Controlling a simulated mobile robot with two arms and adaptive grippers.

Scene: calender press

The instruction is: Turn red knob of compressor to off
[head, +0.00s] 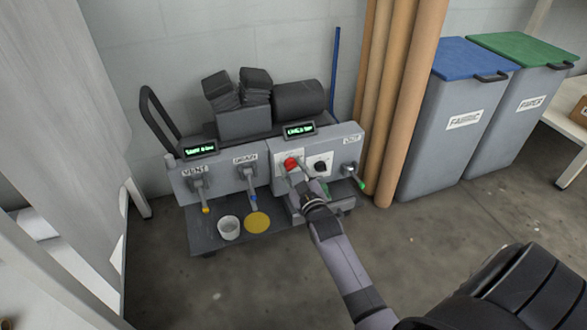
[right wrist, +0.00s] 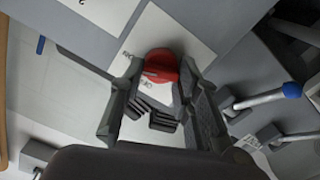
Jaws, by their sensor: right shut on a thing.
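The compressor (head: 263,181) is a grey panelled unit on a low cart by the wall. Its round red knob (head: 290,163) sits on a white plate in the middle of the front panel. My right gripper (head: 297,174) reaches it from the front. In the right wrist view the red knob (right wrist: 161,62) lies between the fingertips of my right gripper (right wrist: 160,82), which is shut on it. Small print shows on the white plate beside the knob, too small to read surely. My left gripper is not in view.
A black knob (head: 320,167) is close right of the red one. Levers with yellow (head: 206,210), blue (head: 253,199) and green (head: 362,186) tips stick out nearby. Cardboard tubes (head: 385,100) and bins (head: 452,125) stand right; floor in front is clear.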

